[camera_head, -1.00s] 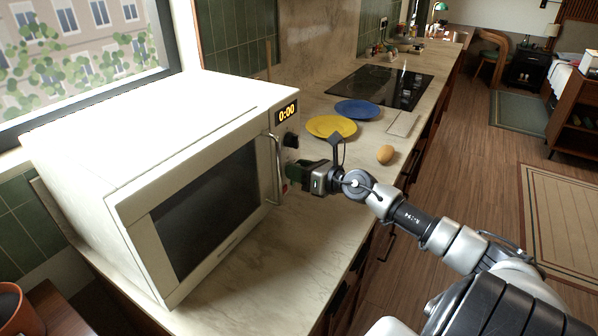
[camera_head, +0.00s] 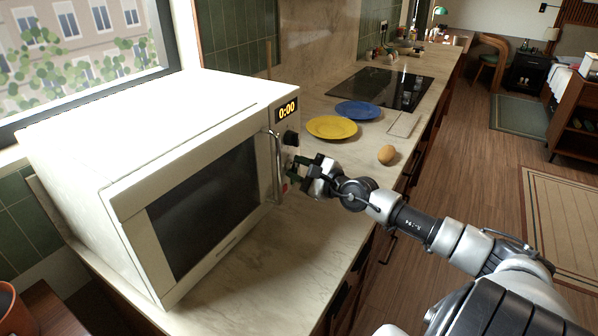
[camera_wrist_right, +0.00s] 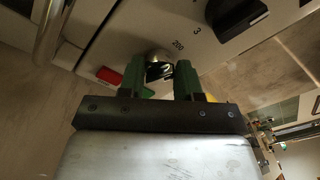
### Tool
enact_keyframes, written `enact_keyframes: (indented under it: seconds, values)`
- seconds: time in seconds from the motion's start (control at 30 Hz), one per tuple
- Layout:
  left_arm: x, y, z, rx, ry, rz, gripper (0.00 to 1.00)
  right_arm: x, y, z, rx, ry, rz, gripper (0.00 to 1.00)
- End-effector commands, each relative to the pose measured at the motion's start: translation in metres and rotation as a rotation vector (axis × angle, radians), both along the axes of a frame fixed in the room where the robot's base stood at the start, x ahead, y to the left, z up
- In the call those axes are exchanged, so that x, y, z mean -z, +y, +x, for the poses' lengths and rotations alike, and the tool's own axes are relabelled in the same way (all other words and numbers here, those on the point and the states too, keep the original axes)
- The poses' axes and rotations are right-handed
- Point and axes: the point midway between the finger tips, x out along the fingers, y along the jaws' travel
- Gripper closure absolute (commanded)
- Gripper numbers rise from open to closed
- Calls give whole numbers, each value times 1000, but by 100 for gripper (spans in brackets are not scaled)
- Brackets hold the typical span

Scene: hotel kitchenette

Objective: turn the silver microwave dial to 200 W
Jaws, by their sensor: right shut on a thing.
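The white microwave (camera_head: 160,110) stands on the counter at the left of the head view, its door closed and its display (camera_head: 287,111) reading 0:00. In the right wrist view, the silver dial (camera_wrist_right: 157,56) is between the two green fingers of my right gripper (camera_wrist_right: 160,76). The gripper is shut on this dial. A "200" mark (camera_wrist_right: 178,45) is printed just beside the dial; I cannot tell where the dial points. In the head view my right gripper (camera_head: 299,171) is at the control panel and hides the dial. My left gripper is not in view.
A black knob (camera_head: 291,138) sits above on the panel, and a red button (camera_wrist_right: 109,75) lies beside the dial. The door handle (camera_head: 275,168) is just left of the gripper. A yellow plate (camera_head: 332,127), a blue plate (camera_head: 359,110) and an egg (camera_head: 387,154) lie behind on the counter.

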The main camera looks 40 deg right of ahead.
Motion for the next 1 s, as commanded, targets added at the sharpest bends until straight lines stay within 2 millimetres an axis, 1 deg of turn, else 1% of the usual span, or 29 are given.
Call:
enact_keyframes:
  seconds: [0.03,0.2,0.4,0.6,1.0]
  values:
    - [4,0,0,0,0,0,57,4,1,0,-2,-5,-34,90]
    - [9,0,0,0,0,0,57,4,1,0,-2,-36,-144,90]
    - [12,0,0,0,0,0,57,4,1,0,-2,-61,-230,90]
    - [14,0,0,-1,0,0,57,4,1,-1,-3,-73,-273,90]
    - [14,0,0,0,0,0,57,4,1,-1,-4,-74,-284,90]
